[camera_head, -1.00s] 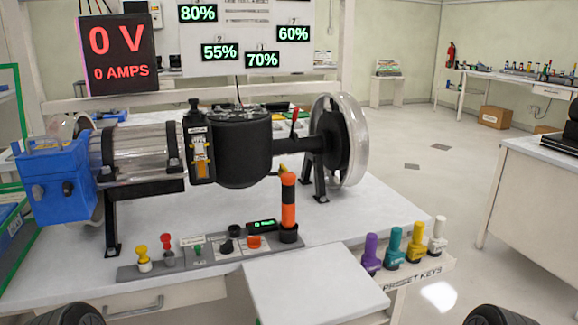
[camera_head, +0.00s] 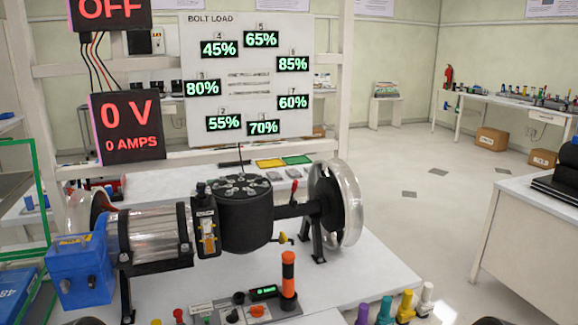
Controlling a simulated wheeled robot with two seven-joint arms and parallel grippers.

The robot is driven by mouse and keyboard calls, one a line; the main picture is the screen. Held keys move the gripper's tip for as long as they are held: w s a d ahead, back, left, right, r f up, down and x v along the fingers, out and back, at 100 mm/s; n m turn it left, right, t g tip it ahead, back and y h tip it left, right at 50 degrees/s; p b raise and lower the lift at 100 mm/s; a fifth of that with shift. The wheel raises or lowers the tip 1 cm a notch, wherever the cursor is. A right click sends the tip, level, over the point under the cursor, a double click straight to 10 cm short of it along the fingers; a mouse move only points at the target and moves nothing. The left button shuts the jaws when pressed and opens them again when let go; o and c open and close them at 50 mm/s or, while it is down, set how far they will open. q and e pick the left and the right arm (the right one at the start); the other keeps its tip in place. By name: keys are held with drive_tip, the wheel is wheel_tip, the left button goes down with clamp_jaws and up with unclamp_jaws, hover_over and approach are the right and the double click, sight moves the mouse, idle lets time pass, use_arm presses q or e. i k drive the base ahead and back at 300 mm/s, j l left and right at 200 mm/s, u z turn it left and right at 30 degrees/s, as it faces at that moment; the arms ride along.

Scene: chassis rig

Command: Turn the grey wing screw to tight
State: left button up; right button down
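I cannot make out a grey wing screw for certain in the head view. The rig on the table has a blue housing (camera_head: 80,278) at the left, a clear-covered cylinder (camera_head: 152,238), a black upright block with orange and yellow parts (camera_head: 207,232), a black drum (camera_head: 243,220) with grey pieces on top, and a clear-rimmed wheel (camera_head: 347,205) at the right. A small yellow fitting (camera_head: 284,239) shows low beside the drum. No gripper fingers are in view; only dark rounded tips, likely of my arms, show at the bottom edge.
A control panel (camera_head: 222,318) with an orange-black upright handle (camera_head: 288,275) stands at the front. Purple (camera_head: 362,314), teal (camera_head: 385,310), yellow and white keys stand at the front right. A load board (camera_head: 250,100) and a red 0 V display (camera_head: 128,125) are behind.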

sight(64, 284)
drive_tip(key=k+j+u, duration=0.1)
drive_tip(key=u, duration=1.05)
drive_tip(key=i+j, duration=0.3)
drive_tip(key=i, duration=0.1)
